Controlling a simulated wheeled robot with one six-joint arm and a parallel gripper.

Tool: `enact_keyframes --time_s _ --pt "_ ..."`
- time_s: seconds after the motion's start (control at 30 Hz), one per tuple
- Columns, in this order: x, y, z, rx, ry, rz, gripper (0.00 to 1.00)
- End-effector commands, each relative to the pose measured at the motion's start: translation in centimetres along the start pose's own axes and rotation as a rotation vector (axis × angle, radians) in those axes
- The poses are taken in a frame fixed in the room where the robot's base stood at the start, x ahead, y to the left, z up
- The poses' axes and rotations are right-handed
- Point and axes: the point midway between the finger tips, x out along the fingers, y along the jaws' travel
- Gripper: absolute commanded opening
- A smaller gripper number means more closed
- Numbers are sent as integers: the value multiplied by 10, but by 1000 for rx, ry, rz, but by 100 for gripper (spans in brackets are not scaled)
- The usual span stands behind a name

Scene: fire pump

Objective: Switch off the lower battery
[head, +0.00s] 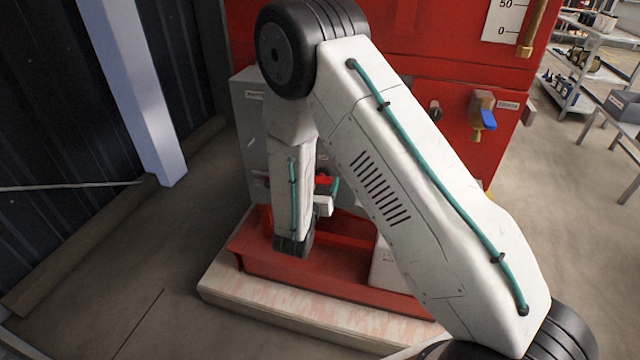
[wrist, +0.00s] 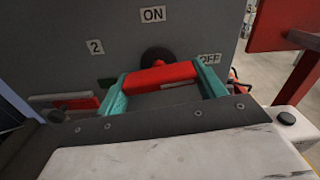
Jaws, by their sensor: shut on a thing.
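A grey switch box (wrist: 215,35) fills the upper wrist view, with an ON label (wrist: 153,14) above a black round hub (wrist: 157,54) and an OFF label (wrist: 209,59) to its right. A label "2" (wrist: 95,47) is at the left. A red switch handle (wrist: 160,76) lies in front of and below the hub. My gripper (wrist: 163,74) has its teal fingers at both ends of this handle and is shut on it. In the head view, the handle (head: 323,180) shows small beside my gripper (head: 333,186); my arm hides much of the box (head: 250,115).
Another red part (wrist: 80,103) shows at left in the wrist view. A red pump frame (head: 330,275) stands on a pale plinth (head: 290,315). A blue-handled valve (head: 487,119) is on the red cabinet (head: 440,75). A pale post (head: 135,90) stands left; the floor (head: 130,260) beside it is clear.

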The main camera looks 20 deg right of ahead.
Motion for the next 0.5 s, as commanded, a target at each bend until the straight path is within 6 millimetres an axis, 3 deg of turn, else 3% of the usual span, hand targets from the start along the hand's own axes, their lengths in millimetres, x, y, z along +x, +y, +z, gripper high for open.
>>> enact_keyframes --time_s 0.2,0.47,0.5 --pt "0 1 0 137 0 -1 46" --pt "0 1 0 145 0 -1 46" --pt "0 1 0 145 0 -1 72"
